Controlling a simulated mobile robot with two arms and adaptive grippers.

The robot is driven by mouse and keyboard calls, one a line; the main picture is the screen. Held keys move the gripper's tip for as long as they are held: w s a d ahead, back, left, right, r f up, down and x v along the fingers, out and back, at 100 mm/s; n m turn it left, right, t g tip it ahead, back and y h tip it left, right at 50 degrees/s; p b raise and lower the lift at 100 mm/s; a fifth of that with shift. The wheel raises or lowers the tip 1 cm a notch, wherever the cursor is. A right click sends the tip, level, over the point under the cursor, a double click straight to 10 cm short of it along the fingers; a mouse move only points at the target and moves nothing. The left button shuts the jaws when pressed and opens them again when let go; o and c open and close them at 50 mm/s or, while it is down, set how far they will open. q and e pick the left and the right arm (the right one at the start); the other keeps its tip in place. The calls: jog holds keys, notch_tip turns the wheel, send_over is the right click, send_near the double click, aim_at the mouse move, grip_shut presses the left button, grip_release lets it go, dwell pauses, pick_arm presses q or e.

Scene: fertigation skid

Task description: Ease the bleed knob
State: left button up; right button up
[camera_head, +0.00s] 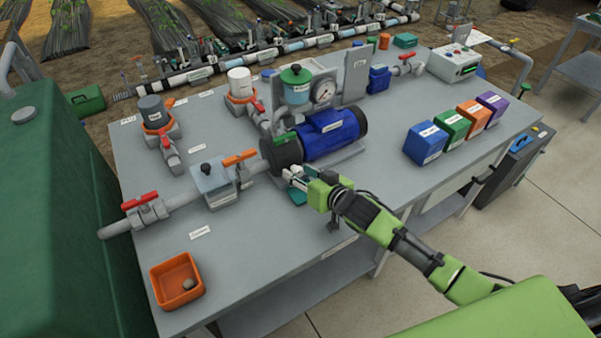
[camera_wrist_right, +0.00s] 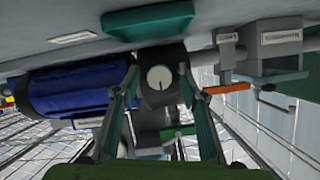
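A pale round knob (camera_wrist_right: 159,77) with a dark mark sits on the dark front end of the blue pump (camera_wrist_right: 68,90); I take it for the bleed knob, though no label on it is readable. My right gripper (camera_wrist_right: 158,74) is open, with one finger on each side of the knob and visible gaps. I cannot tell how far the fingertips are from the knob in depth. In the head view my right gripper (camera_head: 290,175) is low in front of the blue pump (camera_head: 332,134), and the knob is not clear there. My left gripper is not in view.
A teal tray (camera_head: 297,196) lies right beside the right gripper on the grey bench (camera_head: 250,260). A pipe with an orange-handled valve (camera_head: 240,158) and a grey box (camera_head: 212,184) stand left of the pump. An orange bin (camera_head: 177,282) is at front left; several coloured boxes (camera_head: 425,142) stand right.

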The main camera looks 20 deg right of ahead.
jog(key=c, duration=1.1)
jog(key=shift+c, duration=0.2)
